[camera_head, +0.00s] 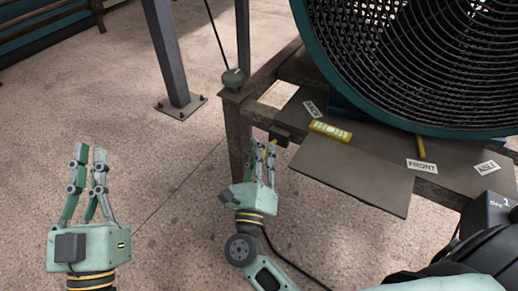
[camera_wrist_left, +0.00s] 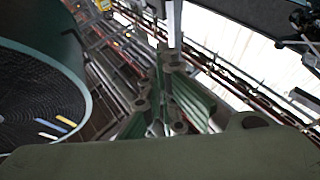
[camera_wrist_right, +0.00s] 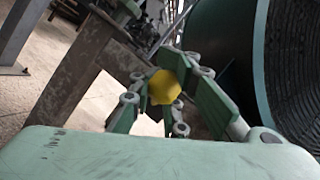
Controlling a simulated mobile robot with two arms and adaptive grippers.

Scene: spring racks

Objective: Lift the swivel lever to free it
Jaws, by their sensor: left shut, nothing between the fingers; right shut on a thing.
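The swivel lever shows as a yellow end (camera_wrist_right: 165,87) between the fingers of my right gripper in the right wrist view. In the head view a small yellow bit of the lever (camera_head: 271,148) shows at the fingertips, beside the rusty stand's leg. My right gripper (camera_head: 264,150) is shut on it, and the fingers hide most of the lever. My left gripper (camera_head: 90,150) is shut and empty, over bare floor at the left of the head view. Its fingers also show in the left wrist view (camera_wrist_left: 168,60).
The stand (camera_head: 240,125) carries a large round fan-like drum (camera_head: 420,60) with a teal rim. A dark plate (camera_head: 350,175) juts out right of my right gripper. A yellow level-like piece (camera_head: 330,131) and labels, one reading FRONT (camera_head: 422,166), lie on the stand. A steel post (camera_head: 168,50) stands behind.

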